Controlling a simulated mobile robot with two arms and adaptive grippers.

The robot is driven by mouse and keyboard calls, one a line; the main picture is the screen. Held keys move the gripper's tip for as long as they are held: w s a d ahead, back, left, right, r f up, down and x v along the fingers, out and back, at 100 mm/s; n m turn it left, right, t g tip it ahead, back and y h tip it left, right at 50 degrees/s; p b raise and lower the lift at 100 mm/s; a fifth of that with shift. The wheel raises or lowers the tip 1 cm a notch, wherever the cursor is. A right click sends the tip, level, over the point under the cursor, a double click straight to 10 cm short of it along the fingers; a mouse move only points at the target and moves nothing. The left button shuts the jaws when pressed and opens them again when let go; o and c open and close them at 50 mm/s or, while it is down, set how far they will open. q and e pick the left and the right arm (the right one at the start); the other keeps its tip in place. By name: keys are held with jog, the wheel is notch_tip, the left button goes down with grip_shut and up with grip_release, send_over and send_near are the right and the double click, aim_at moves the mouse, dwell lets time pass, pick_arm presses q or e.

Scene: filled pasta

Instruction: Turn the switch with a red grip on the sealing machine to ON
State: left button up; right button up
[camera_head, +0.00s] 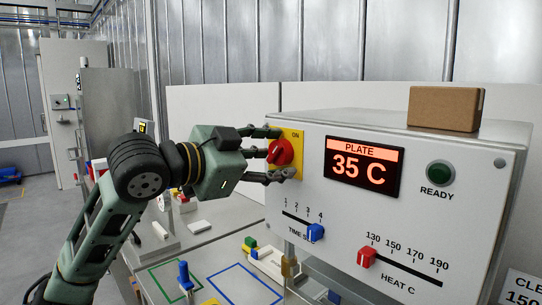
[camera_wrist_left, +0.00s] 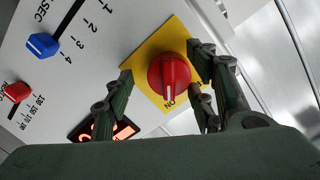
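The sealing machine (camera_head: 310,205) is a pale box at the right of the head view. Its red switch (camera_head: 281,152) sits on a yellow plate (camera_head: 298,140) at the left of the front panel, with ON written at the plate's top. In the left wrist view the red switch (camera_wrist_left: 168,75) is round, and a pale mark on it lies beside the letters ON. My left gripper (camera_head: 279,153) is open around the switch. One finger is clearly apart from it; whether the other touches I cannot tell. My right gripper is not in view.
The panel also has a display (camera_head: 362,166) reading PLATE 35 C, a green READY lamp (camera_head: 440,173), a blue time slider (camera_head: 316,232) and a red heat slider (camera_head: 366,257). A cardboard box (camera_head: 445,108) sits on top. Small coloured items stand on the table below.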

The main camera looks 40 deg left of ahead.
pick_arm(q)
jog(key=shift+a, duration=0.15)
jog(key=shift+r, duration=0.1)
jog(key=shift+s+r, duration=0.1)
jog(key=shift+s, duration=0.2)
jog(key=s+a+r, duration=0.1)
jog(key=s, duration=1)
jog(key=shift+s, duration=0.15)
